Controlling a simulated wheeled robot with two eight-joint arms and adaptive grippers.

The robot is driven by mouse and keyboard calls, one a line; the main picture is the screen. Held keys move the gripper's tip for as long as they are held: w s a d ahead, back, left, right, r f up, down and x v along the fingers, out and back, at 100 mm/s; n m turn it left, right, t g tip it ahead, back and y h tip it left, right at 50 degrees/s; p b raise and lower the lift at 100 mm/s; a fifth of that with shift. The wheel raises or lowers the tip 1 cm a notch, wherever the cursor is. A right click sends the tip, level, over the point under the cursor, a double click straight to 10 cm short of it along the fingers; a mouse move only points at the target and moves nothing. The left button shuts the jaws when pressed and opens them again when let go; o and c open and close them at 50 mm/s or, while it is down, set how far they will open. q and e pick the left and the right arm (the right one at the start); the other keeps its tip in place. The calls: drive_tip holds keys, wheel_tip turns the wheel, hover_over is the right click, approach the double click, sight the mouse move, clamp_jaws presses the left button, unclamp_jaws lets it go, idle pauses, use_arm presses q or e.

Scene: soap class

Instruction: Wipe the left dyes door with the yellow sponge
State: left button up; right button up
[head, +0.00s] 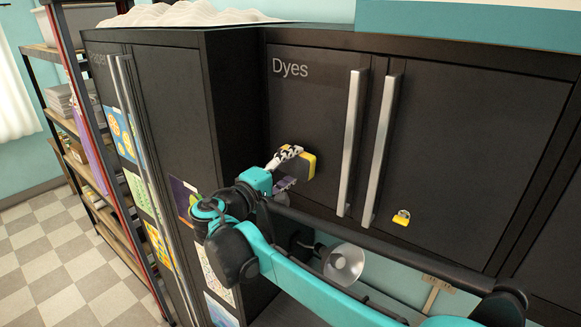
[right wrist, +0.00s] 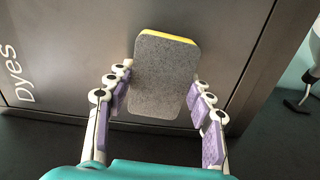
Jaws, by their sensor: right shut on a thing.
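The left dyes door (head: 305,120) is a dark panel with white "Dyes" lettering and a long vertical handle (head: 352,142) on its right side; it is closed. My right gripper (head: 289,167) is in front of its lower left part. It is shut on the yellow sponge (head: 312,167), which faces the door. In the right wrist view the sponge (right wrist: 165,75) shows a grey back and a thin yellow edge, between the purple-padded fingers (right wrist: 164,105). Whether the sponge touches the door, I cannot tell. My left gripper is not in view.
The right door (head: 460,150) carries a small yellow item (head: 401,217) and a matching handle (head: 381,150). A tall dark cabinet (head: 172,120) juts out at left. A lamp (head: 343,264) stands below the doors. Shelves (head: 70,125) stand far left.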

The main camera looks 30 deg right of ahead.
sight(306, 171)
drive_tip(key=shift+w+d, duration=0.25)
drive_tip(key=shift+d, duration=0.35)
drive_tip(key=shift+s, duration=0.1)
drive_tip(key=shift+s+d+p, duration=0.15)
drive_tip(key=shift+s+d, duration=0.2)
drive_tip(key=shift+s, duration=0.55)
drive_tip(key=shift+s+d+p, duration=0.15)
drive_tip(key=shift+s+d, duration=0.2)
drive_tip(key=shift+s, duration=0.55)
drive_tip(key=shift+d, duration=0.1)
drive_tip(key=shift+w+a+b, duration=0.15)
drive_tip(key=shift+w+a, duration=0.1)
drive_tip(key=shift+w, duration=0.4)
drive_tip(key=shift+w+a+b, duration=0.1)
drive_tip(key=shift+w+a, duration=0.2)
drive_tip(key=shift+w, duration=0.3)
drive_tip(key=shift+w+a+b, duration=0.15)
drive_tip(key=shift+w+a, duration=0.1)
drive_tip(key=shift+w, duration=0.4)
drive_tip(key=shift+a, duration=0.1)
drive_tip(key=shift+s+a, duration=0.15)
drive_tip(key=shift+a, duration=0.4)
drive_tip(key=shift+v, duration=2.15)
